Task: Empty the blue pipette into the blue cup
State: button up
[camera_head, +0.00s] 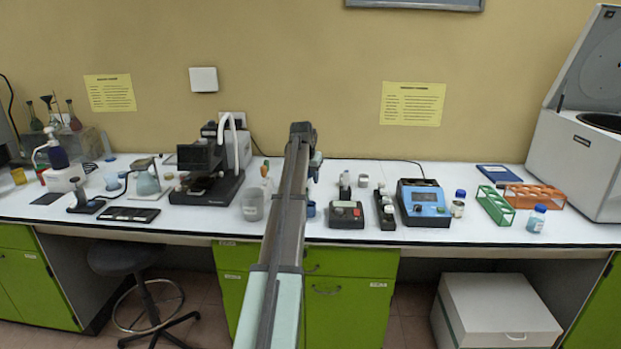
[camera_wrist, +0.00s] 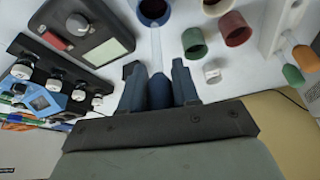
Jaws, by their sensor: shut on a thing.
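The blue pipette (camera_wrist: 158,92) is between the fingers of my gripper (camera_wrist: 159,80), which is shut on its blue bulb. Its clear stem points away from the gripper toward the blue cup (camera_wrist: 152,12) at the top of the wrist view. The stem's end overlaps the cup's near rim; I cannot tell whether it is inside or above. In the head view the blue cup (camera_head: 310,209) shows just right of my arm, which hides part of it. My gripper (camera_head: 315,165) is mostly hidden there, and the pipette cannot be made out.
A green cup (camera_wrist: 194,43) and a red cup (camera_wrist: 234,29) stand close by, with a small white item (camera_wrist: 212,71). A white rack (camera_wrist: 272,28) holds orange and green pipettes. A grey device (camera_head: 346,215) and a blue device (camera_head: 423,204) stand right of the blue cup; a grey beaker (camera_head: 253,206) stands left.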

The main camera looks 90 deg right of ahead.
jog(key=shift+c, duration=0.6)
jog(key=shift+r, duration=1.5)
